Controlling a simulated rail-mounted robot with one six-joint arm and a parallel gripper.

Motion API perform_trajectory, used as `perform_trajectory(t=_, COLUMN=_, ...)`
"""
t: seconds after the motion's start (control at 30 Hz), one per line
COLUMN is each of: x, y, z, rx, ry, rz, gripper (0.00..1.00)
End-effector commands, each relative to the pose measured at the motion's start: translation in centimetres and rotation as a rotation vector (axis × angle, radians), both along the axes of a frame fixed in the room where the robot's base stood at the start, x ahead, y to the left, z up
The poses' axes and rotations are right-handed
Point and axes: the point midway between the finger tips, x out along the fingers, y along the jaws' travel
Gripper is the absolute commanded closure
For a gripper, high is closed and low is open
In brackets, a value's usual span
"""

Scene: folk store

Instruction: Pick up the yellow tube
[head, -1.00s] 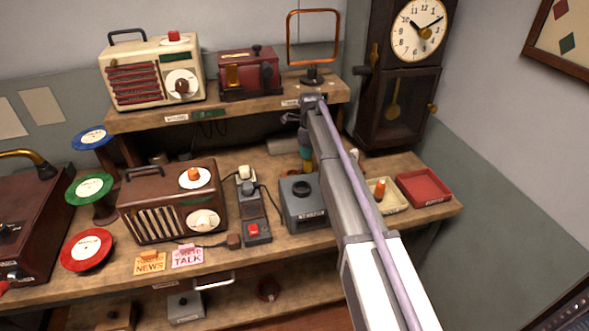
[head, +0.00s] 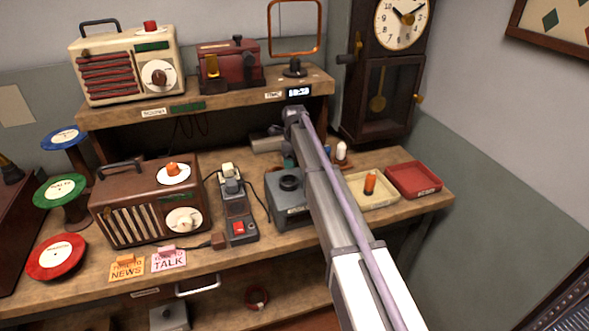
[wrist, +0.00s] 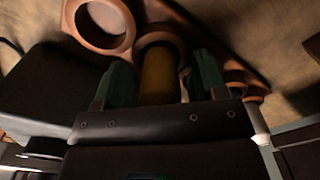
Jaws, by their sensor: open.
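The yellow tube (wrist: 158,76) shows in the wrist view, dark amber in shadow, with its upper end at a round brown ring of a holder (wrist: 72,17). My gripper (wrist: 162,80) is open, with one green finger on each side of the tube. I cannot tell whether either finger touches it. In the head view my arm hides the tube and most of the gripper; only a bit of a greenish finger (head: 289,161) shows beside the arm, behind the grey box.
A grey box (head: 287,202) with a round knob stands just left of my arm. To the right are a white-topped peg (head: 341,152), a cream tray (head: 378,199) with an orange piece, and a red tray (head: 414,187). The upper shelf (head: 230,99) lies behind.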

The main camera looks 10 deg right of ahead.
Motion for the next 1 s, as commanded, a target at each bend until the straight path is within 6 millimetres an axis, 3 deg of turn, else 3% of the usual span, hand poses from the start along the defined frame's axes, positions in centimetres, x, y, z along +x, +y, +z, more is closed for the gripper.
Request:
perform_trajectory(t=0.07, x=0.0, y=0.0, z=0.1, rx=0.000, ry=0.000, rz=0.000, gripper=0.37)
perform_trajectory(t=0.5, x=0.0, y=0.0, z=0.1, rx=0.000, ry=0.000, rz=0.000, gripper=0.78)
perform_trajectory(t=0.77, x=0.0, y=0.0, z=0.4, rx=0.000, ry=0.000, rz=0.000, gripper=0.78)
perform_trajectory(t=1.0, x=0.0, y=0.0, z=3.4, rx=0.000, ry=0.000, rz=0.000, gripper=0.78)
